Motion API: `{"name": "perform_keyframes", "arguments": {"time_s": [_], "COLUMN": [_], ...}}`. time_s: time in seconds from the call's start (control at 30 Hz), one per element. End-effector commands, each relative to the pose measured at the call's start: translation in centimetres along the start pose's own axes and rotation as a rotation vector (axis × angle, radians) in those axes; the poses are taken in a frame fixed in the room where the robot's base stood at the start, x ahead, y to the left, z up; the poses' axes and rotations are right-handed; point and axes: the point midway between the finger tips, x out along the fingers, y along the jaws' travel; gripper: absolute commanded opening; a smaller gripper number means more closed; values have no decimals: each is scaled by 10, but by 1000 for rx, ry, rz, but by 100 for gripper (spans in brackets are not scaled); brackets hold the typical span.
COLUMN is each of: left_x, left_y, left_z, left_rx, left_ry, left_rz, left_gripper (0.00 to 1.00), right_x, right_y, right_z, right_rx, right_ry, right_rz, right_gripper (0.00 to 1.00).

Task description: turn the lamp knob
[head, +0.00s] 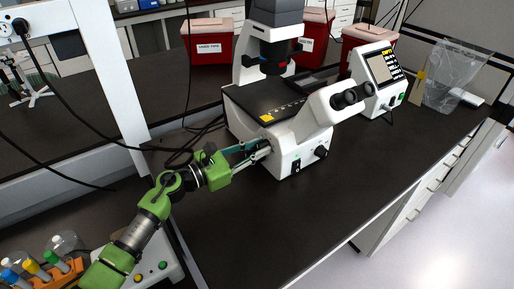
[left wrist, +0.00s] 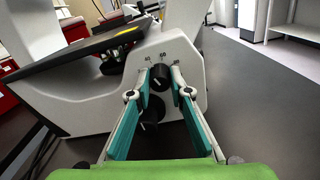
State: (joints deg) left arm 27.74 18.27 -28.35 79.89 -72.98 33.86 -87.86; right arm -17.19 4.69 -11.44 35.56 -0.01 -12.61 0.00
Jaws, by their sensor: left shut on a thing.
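The white microscope (head: 285,145) stands on the dark bench in the middle of the head view. Its side panel (left wrist: 185,55) fills the middle of the left wrist view. The black lamp knob (left wrist: 160,74) sits on this panel below small printed scale marks. My left gripper (left wrist: 161,86) has one fingertip on each side of the knob and is shut on it. In the head view my left gripper (head: 265,151) reaches the microscope's near left side, and the lamp knob is hidden there. My right gripper is not in view.
A second, larger black knob (left wrist: 152,112) lies just below, between my fingers. Black cables (head: 180,152) lie left of the microscope. A white control unit with a screen (head: 378,80) stands to the right. The bench front (head: 300,220) is clear.

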Motion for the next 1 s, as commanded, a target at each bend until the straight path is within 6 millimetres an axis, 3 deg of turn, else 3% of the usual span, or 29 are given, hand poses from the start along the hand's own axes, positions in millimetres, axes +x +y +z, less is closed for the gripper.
{"name": "perform_keyframes", "arguments": {"time_s": [0.37, 1.0], "left_x": [0, 0], "left_y": [0, 2], "left_z": [0, 1], "left_rx": [-149, -742], "left_ry": [0, 2], "left_rz": [-1, 0], "left_gripper": [0, 0], "right_x": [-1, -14], "right_y": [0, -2], "right_z": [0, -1], "right_rx": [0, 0], "right_ry": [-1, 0], "right_rz": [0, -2], "right_gripper": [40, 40]}}
